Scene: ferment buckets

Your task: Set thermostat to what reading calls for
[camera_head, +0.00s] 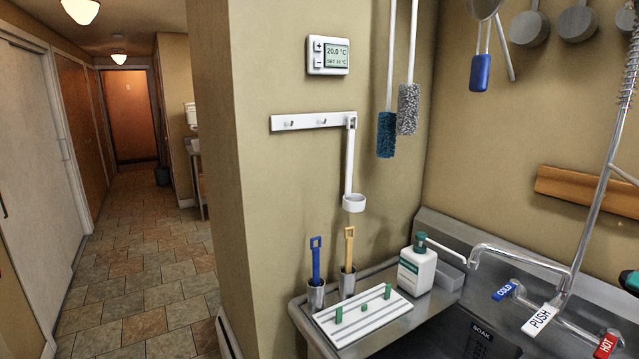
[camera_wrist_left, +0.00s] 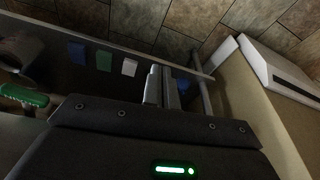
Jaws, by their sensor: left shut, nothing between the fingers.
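The thermostat (camera_head: 328,56) is a white box on the beige wall. Its screen (camera_head: 337,56) reads 20.0 °C, with a smaller set line below that looks like 22 °C. A plus button (camera_head: 318,47) and a minus button (camera_head: 318,62) sit left of the screen. My left gripper (camera_wrist_left: 162,72) shows only in the left wrist view. Its fingers are together and empty, low near a dark surface and the tiled floor. The thermostat is not in that wrist view.
Below the thermostat are a white hook rail (camera_head: 305,122) and a hanging white dipper (camera_head: 353,202). Brushes (camera_head: 408,108) hang to its right. A soap bottle (camera_head: 416,270) and a white rack (camera_head: 363,318) stand beside the sink. A hallway (camera_head: 140,250) opens at left.

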